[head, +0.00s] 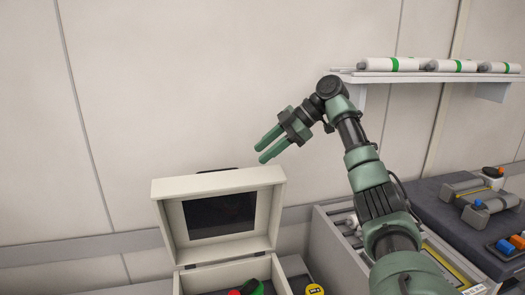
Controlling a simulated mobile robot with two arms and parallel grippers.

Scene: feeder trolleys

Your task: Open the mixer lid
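A cream box (200,280) stands at the bottom centre of the head view, cut off by the lower edge; it is the only lidded thing I see. Its lid (169,215) stands raised, tilted back, with a dark panel (220,215) on its inner face. A dark piece shows behind the lid's top edge. My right gripper (261,153) is above and to the right of the lid, clear of it. Its two green fingers point down-left, apart, with nothing between them. My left gripper is not in view.
A red part and a green part (252,287) show inside the box. A yellow item (314,289) is to its right. A grey tray (335,250) and a dark case (455,225) with several items stand right. A wall shelf (430,77) holds white cylinders.

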